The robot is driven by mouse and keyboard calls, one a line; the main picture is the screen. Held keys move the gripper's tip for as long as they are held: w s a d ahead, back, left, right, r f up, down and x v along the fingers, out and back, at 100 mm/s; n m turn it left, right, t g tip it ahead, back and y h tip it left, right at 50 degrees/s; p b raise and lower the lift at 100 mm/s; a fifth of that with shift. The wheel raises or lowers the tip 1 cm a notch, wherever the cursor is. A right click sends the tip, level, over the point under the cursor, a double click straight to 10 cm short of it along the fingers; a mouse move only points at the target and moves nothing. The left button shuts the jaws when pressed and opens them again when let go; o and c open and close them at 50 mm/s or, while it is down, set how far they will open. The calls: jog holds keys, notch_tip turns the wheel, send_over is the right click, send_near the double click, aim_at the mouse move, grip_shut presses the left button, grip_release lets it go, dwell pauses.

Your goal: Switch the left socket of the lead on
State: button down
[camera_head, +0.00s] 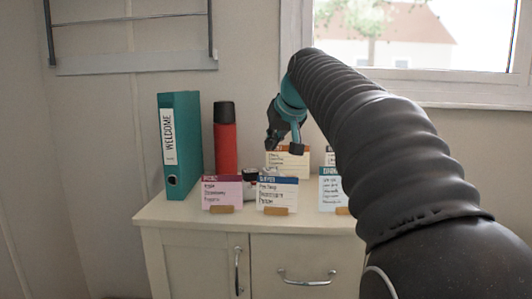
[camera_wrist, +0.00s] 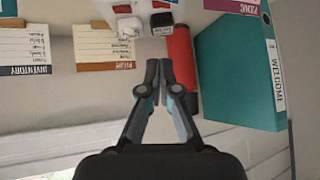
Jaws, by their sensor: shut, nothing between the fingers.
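The lead shows only in part at the top edge of the wrist view, where the picture is upside down. A white plug (camera_wrist: 130,27) and a dark plug or adapter (camera_wrist: 162,20) are at it, with small red parts (camera_wrist: 160,4) that look like switches. Their on or off state cannot be read. In the head view, a dark-topped white piece (camera_head: 249,175) peeks out between the cards; the rest of the lead is hidden. My gripper (camera_head: 284,143) is above the cabinet top behind the front cards. In the wrist view its fingers (camera_wrist: 157,82) are together and empty, apart from the plugs.
A red flask (camera_head: 226,145) and a teal WELCOME binder (camera_head: 180,147) stand left of my gripper. A pink card (camera_head: 222,192), a blue-headed card (camera_head: 278,194) and another card (camera_head: 330,188) line the cabinet front (camera_head: 180,212). An orange-headed card (camera_head: 288,162) stands behind. A window is behind.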

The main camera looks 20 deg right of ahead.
jog(key=x, duration=0.3)
jog(key=a+x, duration=0.1)
jog(key=x, duration=0.3)
jog(key=s+f+x, duration=0.1)
jog(key=x, duration=0.3)
jog(key=shift+a+f, duration=0.1)
jog(key=shift+a, duration=0.15)
jog(key=shift+a+f, duration=0.1)
jog(key=shift+f, duration=0.8)
